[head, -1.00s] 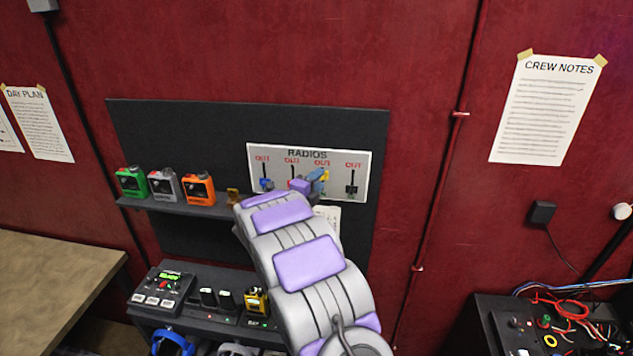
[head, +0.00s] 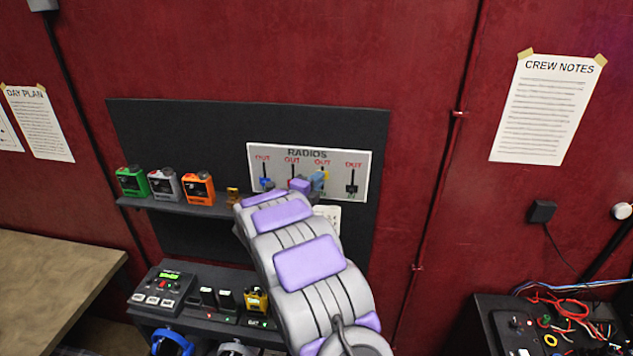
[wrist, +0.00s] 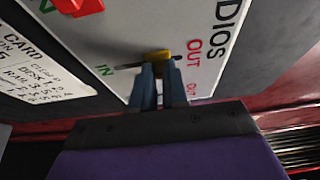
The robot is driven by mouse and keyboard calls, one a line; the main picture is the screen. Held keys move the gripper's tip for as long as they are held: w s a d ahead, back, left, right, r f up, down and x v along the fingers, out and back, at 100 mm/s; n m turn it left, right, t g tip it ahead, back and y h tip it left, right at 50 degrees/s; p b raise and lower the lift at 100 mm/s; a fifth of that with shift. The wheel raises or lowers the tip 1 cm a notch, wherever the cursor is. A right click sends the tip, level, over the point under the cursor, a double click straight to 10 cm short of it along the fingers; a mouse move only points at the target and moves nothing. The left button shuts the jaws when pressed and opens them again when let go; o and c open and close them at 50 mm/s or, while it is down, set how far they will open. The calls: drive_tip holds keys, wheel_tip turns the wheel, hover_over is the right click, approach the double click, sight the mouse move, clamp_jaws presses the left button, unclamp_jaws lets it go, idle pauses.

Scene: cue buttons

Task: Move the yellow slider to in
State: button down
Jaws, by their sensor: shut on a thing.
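The yellow slider (wrist: 158,56) sits in a dark slot on the pale RADIOS panel (wrist: 215,75). In the wrist view the slot runs from a red OUT label on the right to a green IN label on the left, and the slider is nearer the OUT end. My gripper (wrist: 158,75) has its two blue-grey fingers closed on the slider. In the head view a bit of the yellow slider (head: 325,174) shows beside my gripper (head: 316,181); my arm hides the lower part of the panel there.
A blue slider (head: 266,183) and a black slider (head: 352,188) flank my gripper on the panel. A red slider (wrist: 78,5) shows in the wrist view. Green, grey and orange radios (head: 198,188) stand on a shelf left of my arm, with chargers below.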

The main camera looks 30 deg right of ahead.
wheel_tip(320, 180, down, 5)
drive_tip(key=b, duration=0.3)
drive_tip(key=shift+r+b, duration=0.1)
drive_tip(key=shift+b, duration=0.3)
drive_tip(key=shift+f, duration=0.2)
drive_tip(key=shift+s, duration=0.1)
drive_tip(key=c, duration=1.1)
unclamp_jaws()
drive_tip(key=shift+r, duration=0.1)
drive_tip(key=shift+a, duration=0.1)
drive_tip(key=shift+a, duration=0.2)
drive_tip(key=b+v, duration=0.2)
drive_tip(key=v, duration=1.5)
